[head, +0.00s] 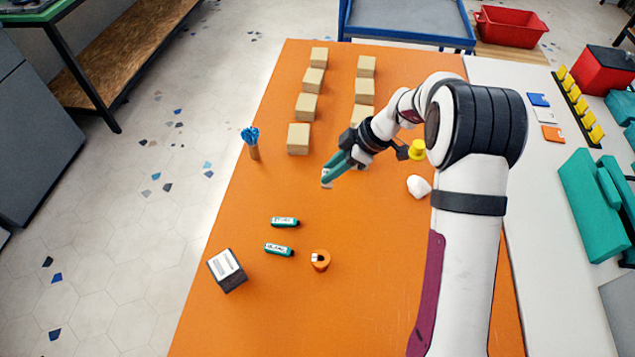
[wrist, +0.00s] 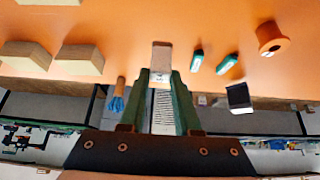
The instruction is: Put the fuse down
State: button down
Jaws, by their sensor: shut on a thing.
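My gripper (head: 331,173) has teal fingers and is shut on a small pale thing, which I take to be the fuse (head: 327,179). In the wrist view the fuse (wrist: 161,56) shows a tan and white end between the fingertips (wrist: 160,80). A strip with dark lines shows further back between the fingers; I cannot tell if it is part of the fuse. The fuse is over the orange table (head: 245,205), near its middle. I cannot tell whether it touches the surface.
Two teal labelled cylinders (head: 285,222) (head: 279,249), an orange round piece (head: 320,260) and a dark box (head: 227,270) lie toward the front. Several wooden blocks (head: 299,138) stand behind. The table between is clear.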

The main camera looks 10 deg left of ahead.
jog(key=x, duration=0.6)
jog(key=shift+w+d+f, duration=0.1)
jog(key=shift+w+f, duration=0.2)
jog(key=shift+f, duration=0.15)
jog(key=c, duration=0.6)
grip_release()
jog(key=shift+f, duration=0.1)
